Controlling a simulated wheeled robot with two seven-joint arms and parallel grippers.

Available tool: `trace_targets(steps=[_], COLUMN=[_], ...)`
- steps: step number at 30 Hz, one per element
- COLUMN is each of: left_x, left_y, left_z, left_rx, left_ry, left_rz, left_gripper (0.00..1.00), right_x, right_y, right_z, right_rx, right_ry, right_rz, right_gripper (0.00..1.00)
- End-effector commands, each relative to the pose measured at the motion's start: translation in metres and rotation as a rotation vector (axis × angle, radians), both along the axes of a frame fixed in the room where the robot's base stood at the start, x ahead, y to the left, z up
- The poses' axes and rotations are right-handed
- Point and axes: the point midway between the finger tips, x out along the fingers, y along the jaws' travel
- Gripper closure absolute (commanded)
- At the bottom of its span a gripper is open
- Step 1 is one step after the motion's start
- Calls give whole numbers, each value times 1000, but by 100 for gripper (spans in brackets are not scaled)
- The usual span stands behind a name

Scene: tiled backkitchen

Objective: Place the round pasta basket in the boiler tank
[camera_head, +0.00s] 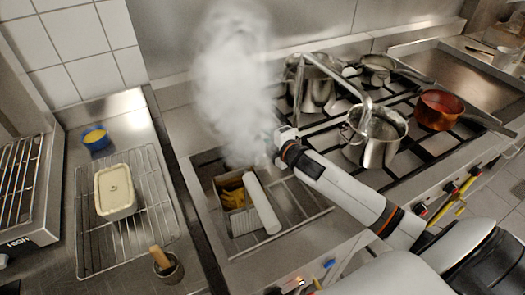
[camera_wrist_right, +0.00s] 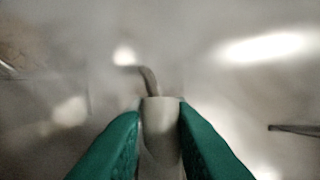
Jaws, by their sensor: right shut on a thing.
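My right gripper (camera_head: 284,136) is above the back right of the boiler tank (camera_head: 205,187), at the edge of the steam. In the right wrist view its green fingers are shut on a pale handle (camera_wrist_right: 161,118) with a bent metal rod at its far end. It looks like the round pasta basket's handle; the basket's body is not clear in either view. The tank holds a rectangular compartment with yellow pasta (camera_head: 232,190) and a white cylinder (camera_head: 262,203) lying along it. My left gripper is not in view.
Steam (camera_head: 232,75) hides the area above the tank. Pots (camera_head: 378,133) and a copper pan (camera_head: 438,110) stand on the stove to the right. A lidded container (camera_head: 115,190) sits on a wire rack at left, with a blue bowl (camera_head: 96,138) behind.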

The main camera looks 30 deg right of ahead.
Motion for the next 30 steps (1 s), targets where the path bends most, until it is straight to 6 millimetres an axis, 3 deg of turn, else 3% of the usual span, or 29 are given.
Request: trace_targets(steps=[9,22,23,24,27,30], left_x=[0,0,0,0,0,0], left_y=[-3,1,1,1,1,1], left_z=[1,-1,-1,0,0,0], left_rx=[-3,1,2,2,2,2], left_ry=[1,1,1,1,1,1], left_rz=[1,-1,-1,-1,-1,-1], left_gripper=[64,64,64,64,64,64], right_x=[1,0,0,0,0,0], right_y=[0,1,0,0,1,1], right_z=[-35,-43,-44,-43,-43,-43], right_rx=[2,1,-1,-1,-1,-1], right_ry=[-4,-5,-1,-1,-1,-1], right_rz=[-1,2,0,0,0,1], right_gripper=[100,100,77,71,59,59])
